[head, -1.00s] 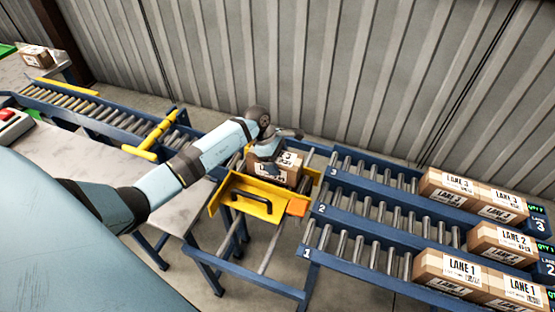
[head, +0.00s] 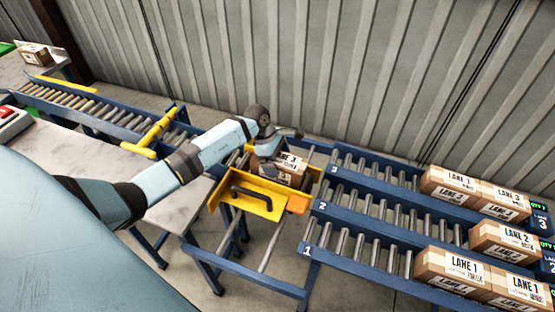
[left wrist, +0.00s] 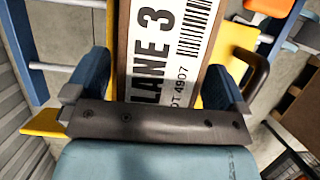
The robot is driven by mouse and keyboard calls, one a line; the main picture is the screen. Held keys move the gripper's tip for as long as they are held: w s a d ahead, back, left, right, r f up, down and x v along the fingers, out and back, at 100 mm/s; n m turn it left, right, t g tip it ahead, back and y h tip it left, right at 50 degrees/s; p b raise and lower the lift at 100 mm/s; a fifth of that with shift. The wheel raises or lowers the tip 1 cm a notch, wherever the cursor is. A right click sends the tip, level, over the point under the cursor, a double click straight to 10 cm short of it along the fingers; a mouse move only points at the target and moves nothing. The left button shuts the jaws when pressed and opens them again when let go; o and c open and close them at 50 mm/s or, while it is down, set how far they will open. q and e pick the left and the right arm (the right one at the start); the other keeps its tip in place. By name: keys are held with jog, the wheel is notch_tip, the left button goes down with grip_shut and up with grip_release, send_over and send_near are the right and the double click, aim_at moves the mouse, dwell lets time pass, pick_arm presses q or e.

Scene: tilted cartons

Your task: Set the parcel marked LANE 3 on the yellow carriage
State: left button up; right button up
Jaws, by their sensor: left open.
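The parcel marked LANE 3 (head: 290,170) sits on the yellow carriage (head: 256,205), behind its raised front plate with the black handle. My left gripper (head: 268,148) is at the parcel, reaching from its left and partly covering it. In the left wrist view the parcel (left wrist: 165,50) lies between the two blue fingers of the gripper (left wrist: 158,85), its LANE 3 label facing the camera. The jaws are open, with a finger on each side of the parcel. Yellow parts of the carriage (left wrist: 213,92) show beyond it. My right gripper is not in view.
Three roller lanes, numbered 1 (head: 345,243), 2 and 3 (head: 375,170), slope away at the right and hold labelled cartons (head: 455,265). A roller conveyor (head: 90,113) with a yellow stop bar (head: 153,138) is at the left. A grey table (head: 165,190) stands in front.

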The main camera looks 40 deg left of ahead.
pick_arm(q)
jog(key=shift+r+p, duration=0.5)
jog(key=shift+p, duration=0.05)
jog(key=v, duration=1.2)
jog(key=s+d+f+n+t+h, duration=0.1)
jog(key=s+d+n+t+h, duration=0.45)
jog(key=d+n, duration=0.55)
jog(key=s+d+f+n+t+h, duration=0.1)
jog(key=s+d+n+t+h, duration=0.35)
jog(key=d+n+t, duration=0.45)
jog(key=s+d+f+n+g+y, duration=0.1)
jog(key=s+f+n+y, duration=0.4)
jog(key=n, duration=0.9)
jog(key=s+d+f+n+g+y, duration=0.1)
jog(key=s+f+n+g+y, duration=0.2)
jog(key=n, duration=1.1)
jog(key=s+f+y, duration=0.3)
jog(key=s+f, duration=0.3)
jog(key=s, duration=0.2)
jog(key=shift+f+g+b, duration=0.3)
jog(key=shift+g+b, duration=0.05)
jog(key=shift+b, duration=0.05)
jog(key=shift+r, duration=0.1)
